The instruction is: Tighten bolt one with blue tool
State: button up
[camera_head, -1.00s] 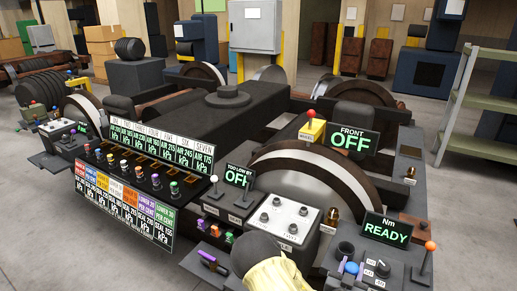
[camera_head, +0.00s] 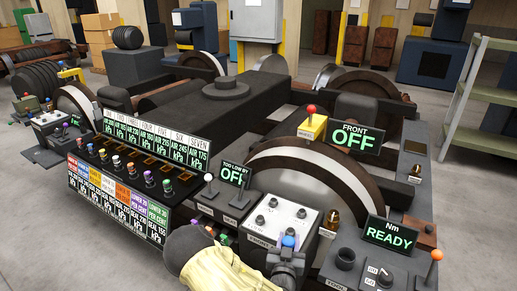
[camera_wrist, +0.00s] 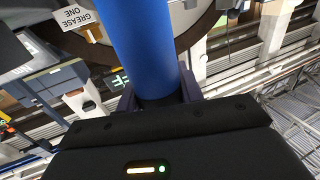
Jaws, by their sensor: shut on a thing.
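The blue tool (camera_head: 289,241) is in my gripper (camera_head: 288,262), at the front edge of the pale bolt plate (camera_head: 262,231). In the wrist view, the blue tool (camera_wrist: 145,40) is a thick blue cylinder rising from between the fingers of my gripper (camera_wrist: 160,98), which is shut on it. Several dark round bolts (camera_head: 273,202) sit on the plate's top. I cannot read which is bolt one. My gripper hides the plate's front right part. I cannot tell whether the tool touches a bolt.
A torque display (camera_head: 390,236) reads "Nm READY", above a box with a knob (camera_head: 385,276). A lever with an orange ball (camera_head: 436,255) stands right of it. Another display (camera_head: 355,138) reads "FRONT OFF". The large wheel (camera_head: 305,180) is behind the plate.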

jog(key=shift+w+a, duration=0.25)
jog(key=shift+w, duration=0.15)
jog(key=shift+a+r, duration=0.1)
jog(key=shift+s, duration=0.1)
